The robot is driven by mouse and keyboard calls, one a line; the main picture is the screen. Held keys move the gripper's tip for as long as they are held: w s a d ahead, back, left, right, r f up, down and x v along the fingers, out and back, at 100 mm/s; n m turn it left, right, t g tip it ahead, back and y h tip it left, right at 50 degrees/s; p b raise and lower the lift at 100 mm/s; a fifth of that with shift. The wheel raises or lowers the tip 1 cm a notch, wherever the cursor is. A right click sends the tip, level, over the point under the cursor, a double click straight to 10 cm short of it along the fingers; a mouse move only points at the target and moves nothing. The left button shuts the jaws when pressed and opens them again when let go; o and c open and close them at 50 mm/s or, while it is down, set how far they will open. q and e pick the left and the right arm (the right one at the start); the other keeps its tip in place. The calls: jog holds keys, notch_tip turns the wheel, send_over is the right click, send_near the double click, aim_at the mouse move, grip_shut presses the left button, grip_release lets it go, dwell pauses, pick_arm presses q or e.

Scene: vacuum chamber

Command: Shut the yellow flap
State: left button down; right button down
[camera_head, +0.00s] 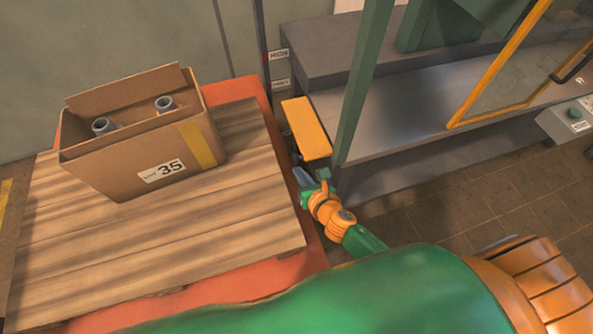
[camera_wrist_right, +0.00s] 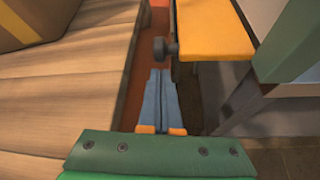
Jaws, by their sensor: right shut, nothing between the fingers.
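The yellow flap (camera_head: 306,128) is a flat panel at the left side of the grey machine bench. In the head view it lies between the wooden pallet and a green post. It also shows at the top of the right wrist view (camera_wrist_right: 213,32), with a dark round knob (camera_wrist_right: 165,49) by its left edge. My right gripper (camera_head: 303,178) is just below the flap's near end in the head view. In the right wrist view its blue fingers (camera_wrist_right: 160,90) are together and empty, pointing toward the gap left of the flap. My left gripper is not in view.
A cardboard box (camera_head: 140,135) marked 35 holds bottle-like items on the wooden pallet (camera_head: 240,210). The green post (camera_head: 362,80) stands right of the flap. The grey bench (camera_head: 410,100) and a yellow-framed door (camera_head: 515,60) lie further right. Tiled floor (camera_head: 470,200) is bare below the bench.

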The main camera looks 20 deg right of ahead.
jog(key=shift+x, duration=1.05)
jog(key=shift+r, duration=0.1)
jog(key=shift+r, duration=0.3)
